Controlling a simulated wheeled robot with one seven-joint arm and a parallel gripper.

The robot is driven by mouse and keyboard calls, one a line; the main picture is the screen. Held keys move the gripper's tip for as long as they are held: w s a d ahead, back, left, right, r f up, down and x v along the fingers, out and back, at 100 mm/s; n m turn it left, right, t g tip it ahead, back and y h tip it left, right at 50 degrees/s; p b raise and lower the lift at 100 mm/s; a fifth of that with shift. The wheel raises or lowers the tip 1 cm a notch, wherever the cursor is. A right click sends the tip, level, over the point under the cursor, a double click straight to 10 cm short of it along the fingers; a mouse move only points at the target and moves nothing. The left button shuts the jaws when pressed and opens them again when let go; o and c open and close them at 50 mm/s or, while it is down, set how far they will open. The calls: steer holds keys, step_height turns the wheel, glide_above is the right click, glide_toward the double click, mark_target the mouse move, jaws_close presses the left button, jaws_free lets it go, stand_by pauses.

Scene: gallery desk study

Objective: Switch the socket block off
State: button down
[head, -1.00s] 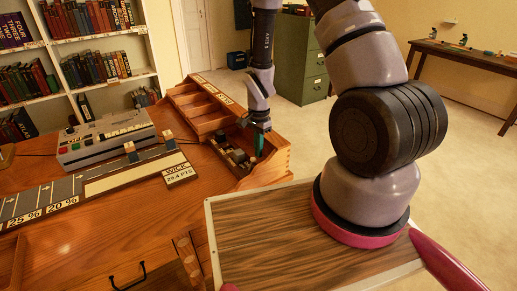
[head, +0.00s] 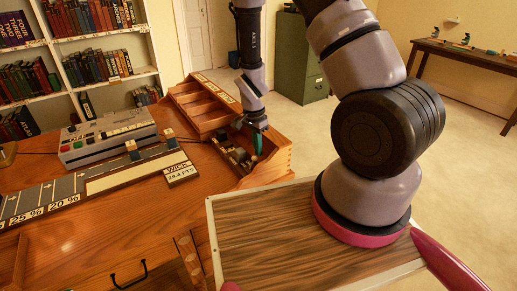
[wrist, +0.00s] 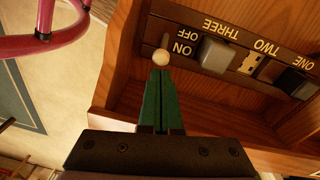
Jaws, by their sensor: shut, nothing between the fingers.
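The dark socket block (wrist: 240,52) lies in a wooden compartment. In the wrist view it carries ON and OFF lettering, plugs in the places marked THREE (wrist: 215,55) and ONE, and an open socket marked TWO (wrist: 252,64). Its switch, a short lever with a pale round knob (wrist: 161,56), stands at the lettered end, the knob on the ON side. My gripper (wrist: 160,74) is shut and empty, its green fingertips just below the knob; I cannot tell whether they touch. In the head view my gripper (head: 258,143) is over the compartment, and the block (head: 234,156) is partly hidden.
The compartment's wooden walls (head: 277,165) stand close around my gripper. An empty divided tray (head: 200,107) lies behind it. A grey device (head: 108,137) and a WICK sign (head: 181,173) are to the left on the desk. A pink looped tube (wrist: 75,35) shows in the wrist view.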

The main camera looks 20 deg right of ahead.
steer(key=shift+s+a+r+h, duration=0.15)
steer(key=shift+a+h, duration=0.3)
steer(key=shift+h, duration=0.05)
steer(key=shift+s+a+r+t+h, duration=0.15)
steer(key=shift+a+t+h, duration=0.15)
steer(key=shift+a+h, duration=0.25)
steer(key=shift+s+a+r+t+h, duration=0.15)
steer(key=shift+a+t+h, duration=0.2)
steer(key=shift+h, duration=0.4)
steer(key=shift+s+a+f+t+h, duration=0.1)
steer(key=shift+s+a+t+h, duration=0.15)
steer(key=shift+a+h, duration=0.5)
steer(key=shift+s+a+f+t+h, duration=0.15)
steer(key=shift+a+h, duration=0.3)
steer(key=shift+h, duration=0.5)
steer(key=shift+w+d+r, duration=0.1)
steer(key=shift+d+r, duration=0.05)
steer(key=shift+r, duration=0.1)
steer(key=shift+r, duration=0.7)
